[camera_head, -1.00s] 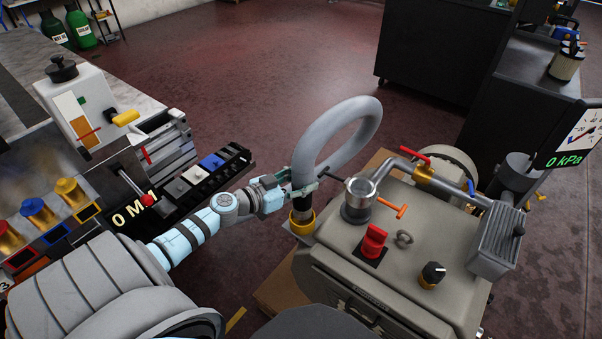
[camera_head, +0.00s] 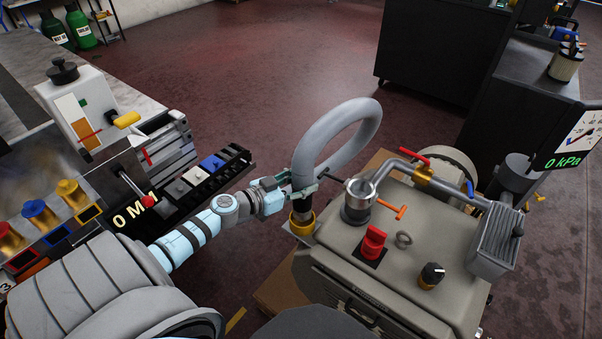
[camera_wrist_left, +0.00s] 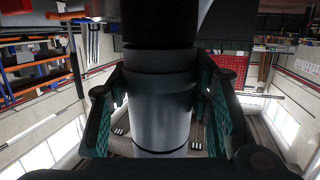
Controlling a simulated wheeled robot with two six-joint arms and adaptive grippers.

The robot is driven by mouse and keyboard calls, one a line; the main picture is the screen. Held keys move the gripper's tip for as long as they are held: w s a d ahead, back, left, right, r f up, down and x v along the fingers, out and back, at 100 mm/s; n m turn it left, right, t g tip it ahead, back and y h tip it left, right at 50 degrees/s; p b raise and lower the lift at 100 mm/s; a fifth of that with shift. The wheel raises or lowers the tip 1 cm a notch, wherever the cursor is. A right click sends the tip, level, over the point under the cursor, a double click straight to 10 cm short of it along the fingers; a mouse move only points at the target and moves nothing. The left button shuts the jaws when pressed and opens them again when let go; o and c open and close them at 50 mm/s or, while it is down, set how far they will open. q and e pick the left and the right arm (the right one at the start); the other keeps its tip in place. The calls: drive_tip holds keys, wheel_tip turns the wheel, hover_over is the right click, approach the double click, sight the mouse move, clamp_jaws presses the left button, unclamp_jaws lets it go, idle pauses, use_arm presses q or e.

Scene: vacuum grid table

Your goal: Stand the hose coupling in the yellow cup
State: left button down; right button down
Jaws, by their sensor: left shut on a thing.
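The hose coupling (camera_head: 301,206) is the dark end piece of a thick grey looped hose (camera_head: 368,135). It points down, close to upright, with its lower end at the mouth of the yellow cup (camera_head: 302,229). I cannot tell how deep it sits in the cup. My left gripper (camera_head: 304,190) is shut around the hose end just above the cup. In the left wrist view the green-padded fingers flank a grey and black cylinder (camera_wrist_left: 160,105), which hides what lies below. My right gripper is not in view.
The cup stands at the left edge of a grey pump housing (camera_head: 430,245). A metal port (camera_head: 358,198), an orange T-handle (camera_head: 394,209) and a red knob (camera_head: 373,242) are close on its right. A black rack (camera_head: 205,172) is at left.

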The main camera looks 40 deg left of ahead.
use_arm(q)
drive_tip(key=shift+f, duration=0.2)
drive_tip(key=c, duration=0.7)
unclamp_jaws()
drive_tip(key=shift+c, duration=0.2)
drive_tip(key=v, duration=0.7)
drive_tip(key=shift+s, duration=0.2)
